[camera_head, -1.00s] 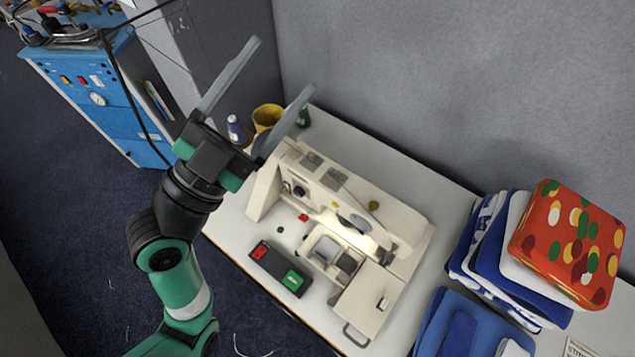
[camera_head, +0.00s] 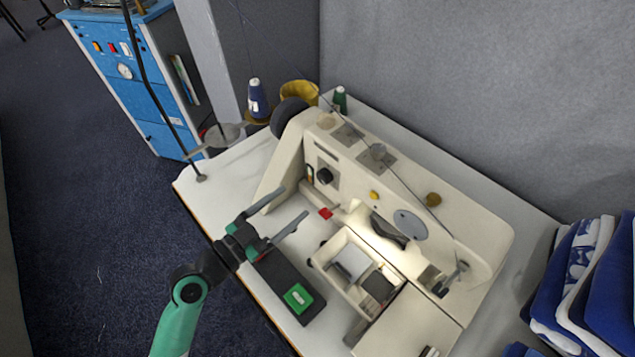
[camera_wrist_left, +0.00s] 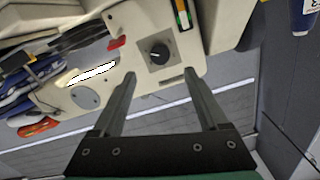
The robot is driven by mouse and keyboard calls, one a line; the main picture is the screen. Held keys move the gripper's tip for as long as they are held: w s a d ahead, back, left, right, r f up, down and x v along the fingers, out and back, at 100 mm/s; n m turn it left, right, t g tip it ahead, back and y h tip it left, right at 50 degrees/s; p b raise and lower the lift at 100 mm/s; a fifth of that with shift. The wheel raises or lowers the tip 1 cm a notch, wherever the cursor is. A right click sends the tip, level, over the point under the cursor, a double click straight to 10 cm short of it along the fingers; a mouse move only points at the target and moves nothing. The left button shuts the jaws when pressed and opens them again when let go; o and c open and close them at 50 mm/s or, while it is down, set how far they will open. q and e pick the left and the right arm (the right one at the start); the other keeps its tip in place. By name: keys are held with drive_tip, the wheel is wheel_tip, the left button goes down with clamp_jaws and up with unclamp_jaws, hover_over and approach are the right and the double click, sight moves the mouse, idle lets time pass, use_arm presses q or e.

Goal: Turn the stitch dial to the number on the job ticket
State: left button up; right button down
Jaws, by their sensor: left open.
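The stitch dial is a black round knob (camera_head: 324,175) on a square plate on the front face of the cream sewing machine (camera_head: 450,200). My left gripper (camera_head: 294,201) is open and empty, in front of the machine's left part, with its fingers pointing towards the dial but apart from it. In the left wrist view the dial (camera_wrist_left: 160,54) lies just beyond and between the open fingertips (camera_wrist_left: 160,72). The dial's numbers are too small to read. I cannot make out a job ticket. My right gripper is not in view.
A red lever (camera_head: 325,213) sits just below the dial. Folded cloths (camera_head: 575,280) lie at the right.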

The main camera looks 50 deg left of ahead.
sight(321, 179)
use_arm(q)
drive_tip(key=w, duration=0.9)
drive_tip(key=shift+w+a, duration=0.1)
drive_tip(key=shift+w, duration=0.05)
clamp_jaws()
drive_tip(key=shift+r+n+p, duration=0.1)
drive_tip(key=shift+n+p, duration=0.3)
drive_tip(key=shift+n, duration=0.1)
drive_tip(key=n+p, duration=0.1)
drive_tip(key=n, duration=0.3)
drive_tip(key=shift+n+p, duration=0.3)
drive_tip(key=n+p, duration=0.2)
drive_tip(key=n, duration=0.4)
